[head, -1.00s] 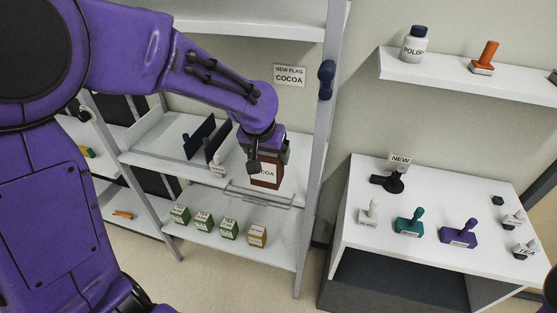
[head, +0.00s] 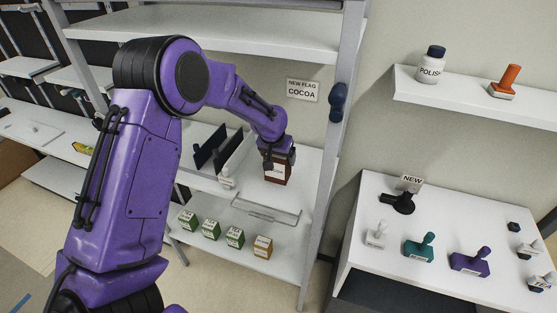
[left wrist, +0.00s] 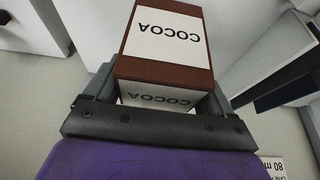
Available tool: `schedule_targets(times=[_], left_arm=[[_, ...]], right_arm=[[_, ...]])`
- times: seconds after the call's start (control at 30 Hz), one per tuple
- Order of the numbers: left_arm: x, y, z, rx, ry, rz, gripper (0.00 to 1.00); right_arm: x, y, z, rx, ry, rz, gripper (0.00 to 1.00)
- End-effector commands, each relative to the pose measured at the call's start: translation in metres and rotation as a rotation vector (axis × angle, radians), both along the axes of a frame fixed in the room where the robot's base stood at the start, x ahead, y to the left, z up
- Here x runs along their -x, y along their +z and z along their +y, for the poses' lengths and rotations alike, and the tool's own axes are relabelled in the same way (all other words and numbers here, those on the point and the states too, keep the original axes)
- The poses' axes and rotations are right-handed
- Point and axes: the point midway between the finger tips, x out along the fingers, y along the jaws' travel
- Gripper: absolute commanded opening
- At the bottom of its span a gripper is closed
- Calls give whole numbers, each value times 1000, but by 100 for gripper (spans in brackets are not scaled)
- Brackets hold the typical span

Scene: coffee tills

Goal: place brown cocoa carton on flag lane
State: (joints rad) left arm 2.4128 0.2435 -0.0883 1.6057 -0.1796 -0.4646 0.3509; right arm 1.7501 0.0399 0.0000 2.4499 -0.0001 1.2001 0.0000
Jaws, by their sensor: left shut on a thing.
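My left gripper (head: 277,152) is shut on the brown cocoa carton (head: 283,176), gripping it from above. The carton is upright over the middle shelf of the rack, right of the dark upright dividers (head: 210,148). I cannot tell whether its base touches the shelf. In the left wrist view the carton (left wrist: 190,72) sits between the fingers, its white COCOA labels showing. A sign reading NEW FLAG COCOA (head: 302,90) hangs on the wall behind that part of the shelf. My right gripper is not in view.
A wire rail (head: 265,210) runs along the shelf front. Several green boxes (head: 210,229) and an orange-brown box (head: 263,246) stand on the shelf below. The rack post (head: 325,190) is close on the right. A white table (head: 375,205) with stamps stands farther right.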

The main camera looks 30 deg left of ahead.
Motion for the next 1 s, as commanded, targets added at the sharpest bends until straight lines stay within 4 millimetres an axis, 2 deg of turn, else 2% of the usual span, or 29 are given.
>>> schedule_targets(times=[0.2, 0.57, 0.6, 0.63, 0.87, 1.0], left_arm=[[-3, -33, 3, 0, 0, 2, 51], [-3, -39, 3, 0, 0, 1, 51], [-3, -39, 3, 0, 0, 1, 94], [-3, -39, 3, 0, 0, 1, 100], [-3, -37, 3, 0, 0, 0, 100], [1, -23, 1, 0, 1, -4, 100]], right_arm=[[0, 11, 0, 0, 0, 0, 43], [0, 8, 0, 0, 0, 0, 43], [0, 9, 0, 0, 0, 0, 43], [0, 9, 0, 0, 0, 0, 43], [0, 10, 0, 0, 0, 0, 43], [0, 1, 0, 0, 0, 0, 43]])
